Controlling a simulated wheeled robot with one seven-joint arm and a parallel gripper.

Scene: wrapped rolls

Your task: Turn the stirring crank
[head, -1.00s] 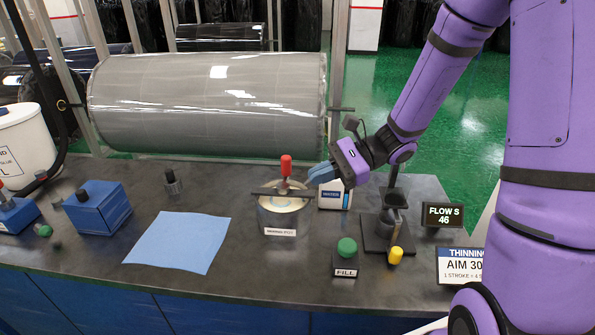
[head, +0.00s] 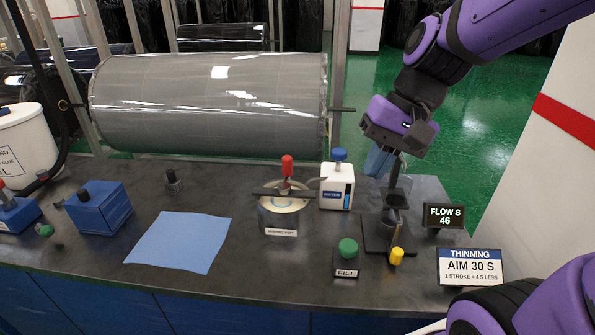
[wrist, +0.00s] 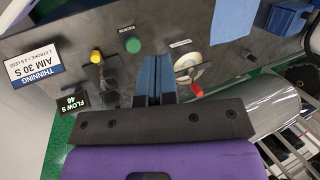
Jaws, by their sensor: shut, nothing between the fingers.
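The stirring crank has a red handle (head: 287,166) standing on a dark crossbar over the mixing pot (head: 283,216). The pot sits on the dark bench, and its pale top shows under the bar. The red handle also shows in the wrist view (wrist: 197,90). My gripper (head: 380,163) is up and to the right of the pot, behind the black stand, apart from the crank. In the wrist view its blue fingers (wrist: 155,80) lie together with nothing between them. A white water bottle (head: 337,188) with a blue top stands between the pot and the stand.
The black stand with a cup (head: 394,215) is right of the pot. In front are a green FILL button (head: 348,247) and a yellow knob (head: 396,256). A display (head: 443,215) reads FLOW S 46; a sign (head: 470,267) reads AIM 30 S. A blue cloth (head: 180,242) lies left.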

